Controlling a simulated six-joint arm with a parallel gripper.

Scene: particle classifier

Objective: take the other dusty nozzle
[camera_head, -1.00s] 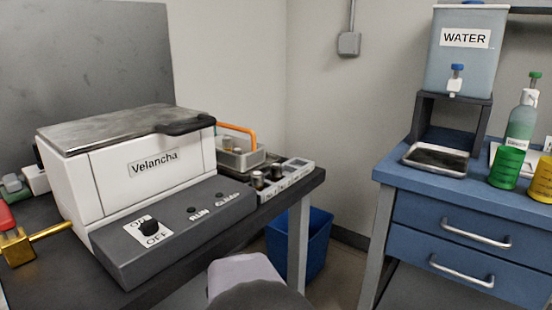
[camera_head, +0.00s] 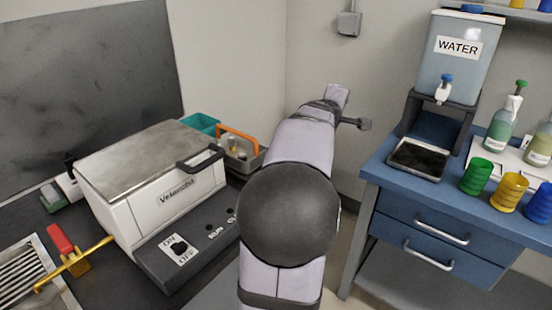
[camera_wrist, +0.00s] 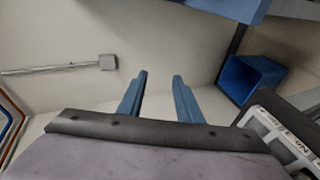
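My gripper (camera_wrist: 160,88) shows two blue fingers in the wrist view, apart with nothing between them. In the head view my arm is raised across the middle and the fingers cannot be made out. The grey basket with an orange handle (camera_head: 240,136) stands behind the Velancha machine (camera_head: 154,187) and holds small items too unclear to name as nozzles. The labelled rack, which held small metal-topped cylinders earlier, is hidden behind my arm in the head view. The edge of a light labelled rack (camera_wrist: 283,134) shows at the right of the wrist view.
A teal container (camera_head: 200,123) stands behind the machine. A blue bin (camera_wrist: 250,76) shows in the wrist view.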

